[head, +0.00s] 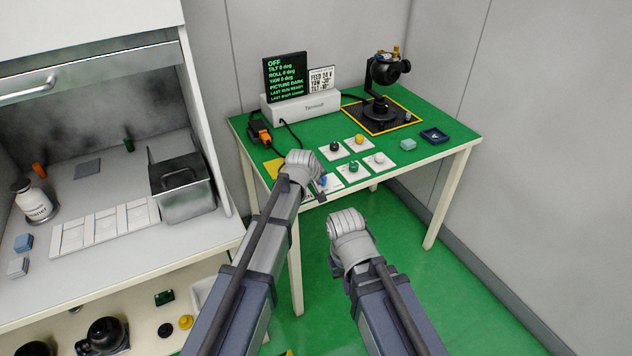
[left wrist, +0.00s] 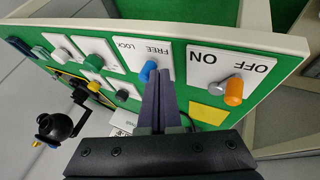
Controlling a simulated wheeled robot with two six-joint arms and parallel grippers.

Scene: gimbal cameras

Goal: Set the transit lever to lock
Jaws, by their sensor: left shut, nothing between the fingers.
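The transit lever (left wrist: 149,71) is a small blue lever on a white plate (left wrist: 122,55) marked FREE and LOCK in the left wrist view, where the words are upside down. It leans close to the word FREE. In the head view the blue lever (head: 324,181) shows at the table's front edge, partly hidden by my left arm. My left gripper (left wrist: 166,76) is shut and empty, its fingertips right beside the lever; I cannot tell whether they touch.
An orange lever (left wrist: 233,91) sits on an ON/OFF plate beside the transit plate. Several knob plates (head: 353,172) fill the green table's front. A black gimbal camera (head: 378,108) and a display screen (head: 286,78) stand behind. A grey bin (head: 184,190) is on the left bench.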

